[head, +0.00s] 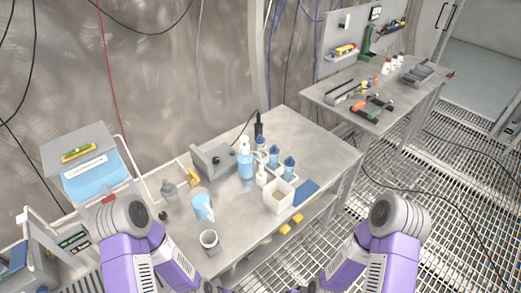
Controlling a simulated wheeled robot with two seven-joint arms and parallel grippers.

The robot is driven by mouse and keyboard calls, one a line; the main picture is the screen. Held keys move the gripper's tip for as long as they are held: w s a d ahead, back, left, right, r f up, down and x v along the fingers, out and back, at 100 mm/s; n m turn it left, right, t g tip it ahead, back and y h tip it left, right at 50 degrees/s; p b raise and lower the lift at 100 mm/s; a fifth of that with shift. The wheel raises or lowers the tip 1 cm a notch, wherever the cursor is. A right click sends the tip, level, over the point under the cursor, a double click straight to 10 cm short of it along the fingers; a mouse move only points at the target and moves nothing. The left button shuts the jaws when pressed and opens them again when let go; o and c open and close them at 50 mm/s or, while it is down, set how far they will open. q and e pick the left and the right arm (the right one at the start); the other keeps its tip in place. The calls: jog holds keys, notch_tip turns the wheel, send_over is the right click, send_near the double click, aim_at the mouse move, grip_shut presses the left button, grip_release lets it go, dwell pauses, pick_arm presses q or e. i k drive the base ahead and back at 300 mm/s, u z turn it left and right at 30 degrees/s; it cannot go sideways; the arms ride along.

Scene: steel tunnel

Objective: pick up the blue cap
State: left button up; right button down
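Several small bottles with blue tops stand grouped on the near table. One blue-topped bottle (289,168) is at the right of the group, another (274,156) is just left of it. A darker blue top (260,142) shows behind them. A loose blue cap apart from these bottles cannot be made out at this size. Both my purple arms come in at the bottom edge, left and right. Neither gripper's fingers can be seen, and nothing touches the bottles.
A second table (395,115) stands at the back right.

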aim_at(259, 139)
jog(key=z, duration=1.65)
jog(key=i, duration=2.25)
jog(key=u, duration=3.5)
